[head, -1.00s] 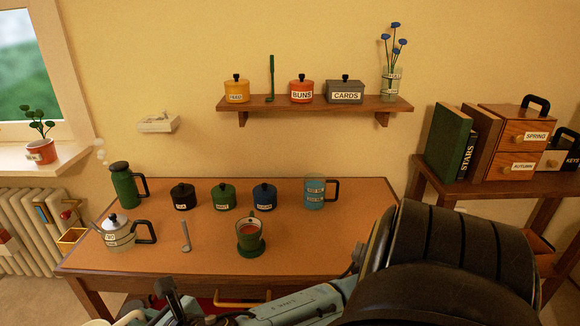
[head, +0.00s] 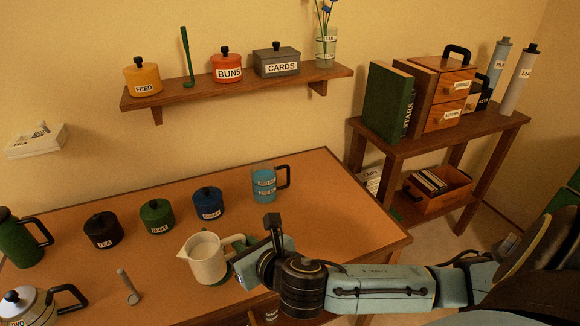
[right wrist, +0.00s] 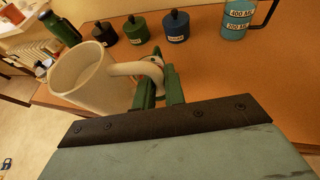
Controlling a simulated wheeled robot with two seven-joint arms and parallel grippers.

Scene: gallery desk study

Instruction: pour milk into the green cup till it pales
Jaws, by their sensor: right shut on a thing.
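My right gripper (head: 240,262) is shut on the handle of a cream-white jug (head: 203,259), held near the desk's front edge. The jug looks roughly upright, its spout to the left. In the right wrist view, the green fingers (right wrist: 160,92) close on the handle and the jug (right wrist: 88,85) stands beyond them; no milk can be made out inside. The cup's contents cannot be seen. My left gripper is not in view.
Lidded black (head: 102,230), green (head: 157,216) and blue (head: 208,203) pots and a blue measuring mug (head: 267,185) stand behind the jug. A spoon (head: 128,287), white kettle (head: 32,305) and green press (head: 20,240) are left. The desk's right end (head: 350,215) is clear.

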